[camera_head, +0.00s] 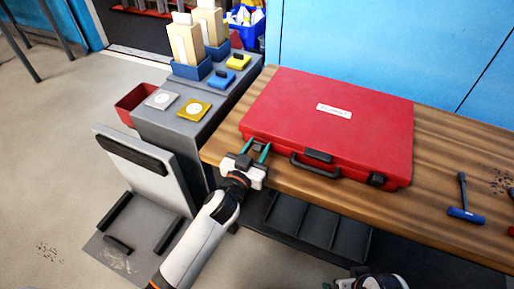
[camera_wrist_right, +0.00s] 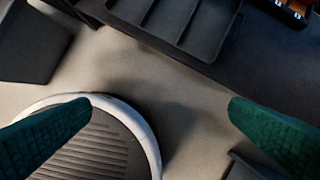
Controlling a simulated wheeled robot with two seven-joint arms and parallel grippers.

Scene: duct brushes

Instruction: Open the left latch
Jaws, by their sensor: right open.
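A closed red case (camera_head: 345,105) with a white label lies on the wooden table. Its black handle (camera_head: 312,170) is on the front side, with a dark catch above it. The right latch (camera_head: 376,179) is dark and sits at the front right. My left gripper (camera_head: 258,150) is at the front left corner of the case, its two green fingers apart, and the left latch is hidden behind or between them. I cannot tell whether the fingers touch the case. My right gripper (camera_wrist_right: 160,105) is open and empty, low in front of the table.
A blue-handled tool (camera_head: 464,213) lies on the wooden table (camera_head: 440,150) at the right. A grey bench (camera_head: 170,125) with blue holders and square pads stands left of the table. A red bin (camera_head: 138,103) is beside it. Dark trays (camera_head: 310,225) are below the table's front edge.

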